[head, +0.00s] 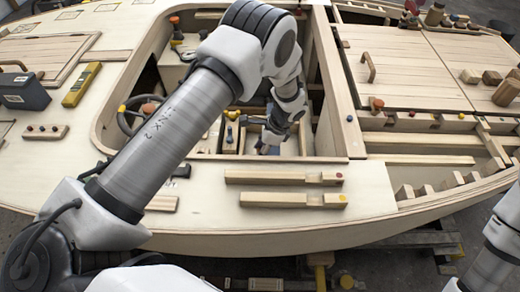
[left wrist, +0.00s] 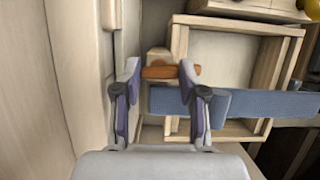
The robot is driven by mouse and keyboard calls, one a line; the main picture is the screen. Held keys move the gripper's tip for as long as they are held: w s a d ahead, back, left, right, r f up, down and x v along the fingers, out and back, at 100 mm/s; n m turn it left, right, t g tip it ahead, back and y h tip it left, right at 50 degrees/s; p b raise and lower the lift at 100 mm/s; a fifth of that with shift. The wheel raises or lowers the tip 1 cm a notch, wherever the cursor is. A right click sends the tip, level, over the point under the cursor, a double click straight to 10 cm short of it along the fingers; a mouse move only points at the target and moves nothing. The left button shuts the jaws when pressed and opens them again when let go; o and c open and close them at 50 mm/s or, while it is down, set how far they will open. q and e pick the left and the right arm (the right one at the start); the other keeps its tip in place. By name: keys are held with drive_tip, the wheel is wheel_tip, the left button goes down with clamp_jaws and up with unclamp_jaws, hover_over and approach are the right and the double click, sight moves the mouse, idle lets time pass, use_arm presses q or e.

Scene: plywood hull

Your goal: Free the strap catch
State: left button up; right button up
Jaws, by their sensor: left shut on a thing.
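My left gripper (head: 268,141) reaches down into the open well in the deck in the head view. In the left wrist view the left gripper (left wrist: 161,72) has its two fingers on either side of an orange catch (left wrist: 158,72), shut on it. The catch sits against a small wooden block (left wrist: 157,55). A blue-grey strap (left wrist: 262,104) runs to the right across an open wooden box (left wrist: 232,58); the right finger covers part of it. The catch cannot be made out in the head view. My right gripper is not in view.
Tall plywood walls (left wrist: 82,60) stand close on the left of the gripper in the left wrist view. The well's rim (head: 225,157) surrounds the arm. Two wooden bars (head: 275,178) lie on the front deck. A dark toolbox (head: 22,90) and a yellow level (head: 82,84) are at left.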

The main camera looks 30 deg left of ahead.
use_arm(q)
drive_tip(key=o, duration=1.1)
drive_tip(key=shift+o, duration=0.2)
drive_tip(key=v, duration=1.2)
